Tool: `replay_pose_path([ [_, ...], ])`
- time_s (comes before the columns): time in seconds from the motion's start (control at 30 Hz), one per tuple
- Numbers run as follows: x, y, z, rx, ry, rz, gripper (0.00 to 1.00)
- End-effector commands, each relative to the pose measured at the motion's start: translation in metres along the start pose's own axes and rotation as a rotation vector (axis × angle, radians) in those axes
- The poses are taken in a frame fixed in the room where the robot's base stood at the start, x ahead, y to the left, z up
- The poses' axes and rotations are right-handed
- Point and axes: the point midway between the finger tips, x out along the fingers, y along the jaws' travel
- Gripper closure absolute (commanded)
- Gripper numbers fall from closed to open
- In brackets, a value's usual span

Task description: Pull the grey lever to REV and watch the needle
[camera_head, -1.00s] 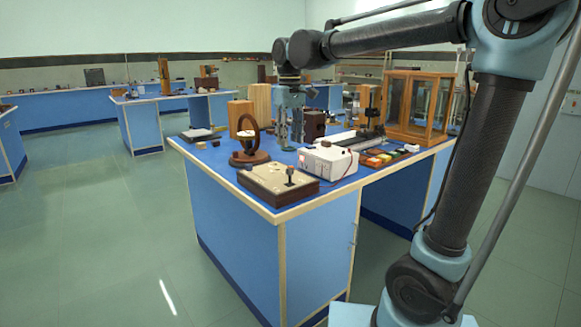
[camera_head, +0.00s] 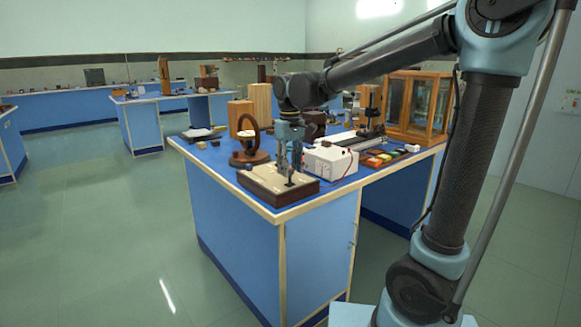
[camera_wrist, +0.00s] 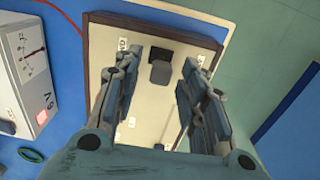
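The wooden-framed panel (camera_head: 262,187) lies on the front of the blue bench. My gripper (camera_head: 289,171) points down over the panel. In the wrist view my gripper (camera_wrist: 160,66) is open, its fingers on either side of the lever with gaps between.
A dark ring on a round wooden base (camera_head: 248,155) stands left of the gripper. A green ring (camera_wrist: 31,155) lies on the bench near the meter. The bench edge is close to the panel.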

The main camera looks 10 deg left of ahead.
Motion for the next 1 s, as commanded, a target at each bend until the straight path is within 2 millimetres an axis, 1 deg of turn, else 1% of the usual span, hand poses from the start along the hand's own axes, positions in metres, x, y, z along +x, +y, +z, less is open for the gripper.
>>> replay_pose_path([
  [0.07,-0.0001,0.0,0.0,0.0,0.0,0.0,0.62],
  [0.1,-0.0002,0.0,0.0,0.0,0.0,0.0,0.71],
  [0.17,-0.0002,0.0,0.0,0.0,0.0,0.0,0.84],
  [0.2,-0.0002,0.0,0.0,0.0,0.0,0.0,0.93],
  [0.23,-0.0003,0.0,0.0,0.0,0.0,0.0,1.0],
  [1.0,-0.0004,-0.0013,0.0001,0.0,0.0,0.022,1.0],
])
